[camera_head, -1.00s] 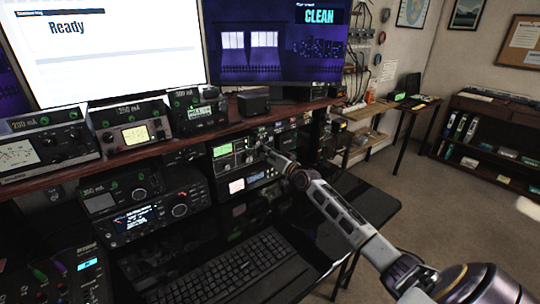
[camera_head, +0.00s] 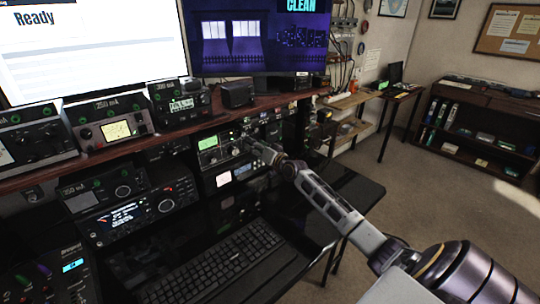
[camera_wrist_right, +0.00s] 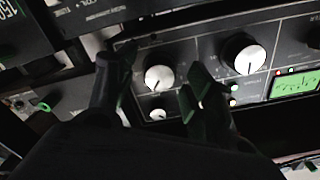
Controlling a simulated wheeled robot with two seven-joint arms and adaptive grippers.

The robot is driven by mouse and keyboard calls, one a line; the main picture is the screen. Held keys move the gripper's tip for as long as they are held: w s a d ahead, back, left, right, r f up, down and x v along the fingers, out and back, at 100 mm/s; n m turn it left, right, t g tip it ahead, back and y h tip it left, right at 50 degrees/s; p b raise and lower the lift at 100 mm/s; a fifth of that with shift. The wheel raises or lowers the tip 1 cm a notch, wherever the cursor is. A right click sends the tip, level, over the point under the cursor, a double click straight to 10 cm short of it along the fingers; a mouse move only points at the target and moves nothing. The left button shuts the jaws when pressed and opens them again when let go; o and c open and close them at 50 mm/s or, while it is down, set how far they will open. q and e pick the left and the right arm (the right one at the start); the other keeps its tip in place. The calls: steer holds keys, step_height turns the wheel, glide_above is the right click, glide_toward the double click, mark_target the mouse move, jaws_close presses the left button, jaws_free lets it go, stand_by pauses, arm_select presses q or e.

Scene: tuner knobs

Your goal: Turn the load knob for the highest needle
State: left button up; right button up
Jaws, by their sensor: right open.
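The tuner (camera_head: 208,143) is a dark panel with a small green meter, under the shelf in the head view. In the right wrist view its green meter (camera_wrist_right: 294,86) is at the right, and no needle can be made out. Two large white-faced knobs show there, one between my fingers (camera_wrist_right: 158,78) and one nearer the meter (camera_wrist_right: 243,54). A smaller white knob (camera_wrist_right: 157,114) is below. I cannot read which is the load knob. My right gripper (camera_wrist_right: 150,92) is open, its dark fingers on either side of the first large knob; contact cannot be told. My left gripper is not in view.
Several radios, including one with a lit meter (camera_head: 117,129), stand on the shelf above the tuner. A keyboard (camera_head: 225,265) lies on the dark desk in front. A monitor reading "Ready" (camera_head: 85,50) and one reading "CLEAN" (camera_head: 262,40) stand behind.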

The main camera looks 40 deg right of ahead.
steer(key=s, duration=1.1)
steer(key=shift+s+d, duration=0.25)
steer(key=shift+d, duration=0.2)
stand_by(0.4)
steer(key=shift+r, duration=0.1)
stand_by(1.8)
